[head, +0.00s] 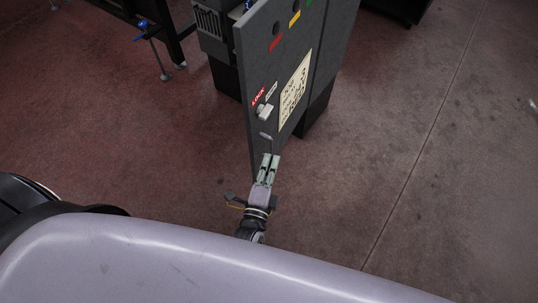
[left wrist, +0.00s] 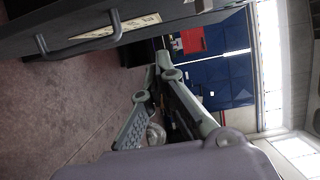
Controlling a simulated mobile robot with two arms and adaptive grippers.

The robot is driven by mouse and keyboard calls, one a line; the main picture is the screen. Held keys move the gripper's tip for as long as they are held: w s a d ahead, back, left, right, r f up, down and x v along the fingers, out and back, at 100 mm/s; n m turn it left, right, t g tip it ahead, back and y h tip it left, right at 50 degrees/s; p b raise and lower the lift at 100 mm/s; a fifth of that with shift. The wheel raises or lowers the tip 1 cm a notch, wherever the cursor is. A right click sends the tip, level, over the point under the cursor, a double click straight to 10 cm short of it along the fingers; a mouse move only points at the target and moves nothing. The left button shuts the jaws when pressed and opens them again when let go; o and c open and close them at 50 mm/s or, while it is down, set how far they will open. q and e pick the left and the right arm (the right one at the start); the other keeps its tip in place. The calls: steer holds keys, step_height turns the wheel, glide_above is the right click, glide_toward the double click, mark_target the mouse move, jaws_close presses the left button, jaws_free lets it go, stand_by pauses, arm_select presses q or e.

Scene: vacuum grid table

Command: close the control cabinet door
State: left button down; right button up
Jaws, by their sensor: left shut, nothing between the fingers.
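The control cabinet door (head: 290,80) is a dark grey panel. It stands swung out from the cabinet body (head: 214,25), with its free edge toward me. Its face carries a lock switch (head: 264,111), a cream label (head: 296,90) and a small handle (head: 266,136). My left gripper (head: 270,158) is shut and empty, in front of the door's lower part just below the handle. I cannot tell if it touches the door. In the left wrist view the door (left wrist: 75,18) and its dark bar handle (left wrist: 80,44) lie at upper left, beside the shut fingers (left wrist: 160,62). My right gripper is not in view.
A dark metal frame with a blue knob (head: 142,23) stands at upper left. Blue panels and a red box (left wrist: 193,40) show behind in the left wrist view.

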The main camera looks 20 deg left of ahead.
arm_select(q)
steer(key=w+a+b, duration=0.4)
steer(key=w, duration=0.5)
steer(key=shift+w, duration=0.35)
steer(key=shift+a+f, duration=0.1)
